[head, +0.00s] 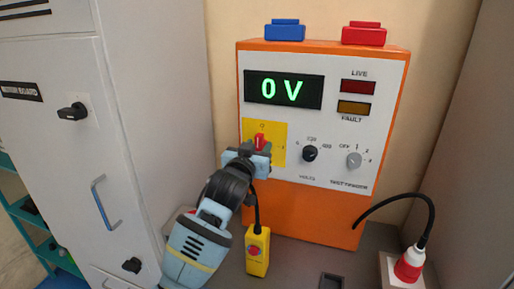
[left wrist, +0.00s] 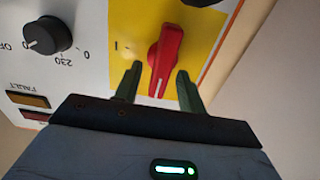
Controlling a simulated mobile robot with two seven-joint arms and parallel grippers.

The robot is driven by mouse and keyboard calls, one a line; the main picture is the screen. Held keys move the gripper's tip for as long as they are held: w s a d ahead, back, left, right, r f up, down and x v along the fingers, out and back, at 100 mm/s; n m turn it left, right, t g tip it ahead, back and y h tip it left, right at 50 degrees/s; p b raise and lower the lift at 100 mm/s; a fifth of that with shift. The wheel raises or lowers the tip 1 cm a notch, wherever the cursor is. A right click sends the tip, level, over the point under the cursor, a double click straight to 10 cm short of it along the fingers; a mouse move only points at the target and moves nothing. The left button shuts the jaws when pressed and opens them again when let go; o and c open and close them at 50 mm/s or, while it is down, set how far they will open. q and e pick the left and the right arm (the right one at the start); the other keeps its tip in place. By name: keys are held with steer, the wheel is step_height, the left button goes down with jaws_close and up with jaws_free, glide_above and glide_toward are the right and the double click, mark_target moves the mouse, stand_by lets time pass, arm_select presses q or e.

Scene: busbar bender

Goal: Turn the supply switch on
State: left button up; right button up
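The supply switch is a red rotary handle (head: 260,141) on a yellow plate (head: 279,153) at the left of the orange and white panel. In the head view the handle stands upright, towards an O mark. In the left wrist view, which is upside down, the red handle (left wrist: 167,58) has its white line near the end closest to the gripper. My left gripper (head: 250,157) is at the plate's lower part. Its fingers (left wrist: 159,84) are open on either side of the handle's end, with gaps visible. My right gripper is not in view.
The display (head: 284,90) reads 0 V; the live lamp (head: 358,87) and fault lamp (head: 354,108) look dark. Two black and grey knobs (head: 310,153) sit right of the switch. A grey cabinet (head: 140,120) stands left.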

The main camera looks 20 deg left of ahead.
arm_select(q)
steer(key=shift+w, duration=0.1)
jaws_close()
stand_by(0.3)
steer(key=shift+m, duration=0.3)
steer(key=m, duration=0.4)
steer(key=shift+d+m, duration=0.25)
steer(key=shift+m, duration=0.05)
steer(key=m, duration=0.4)
steer(key=shift+d+f, duration=0.2)
steer(key=shift+f, duration=0.05)
steer(key=shift+d+f+m, duration=0.1)
steer(key=shift+f+m, duration=0.1)
steer(key=shift+m, duration=1.95)
steer(key=shift+d+f+m, duration=0.1)
steer(key=shift+f+m, duration=0.1)
steer(key=shift+m, duration=1.95)
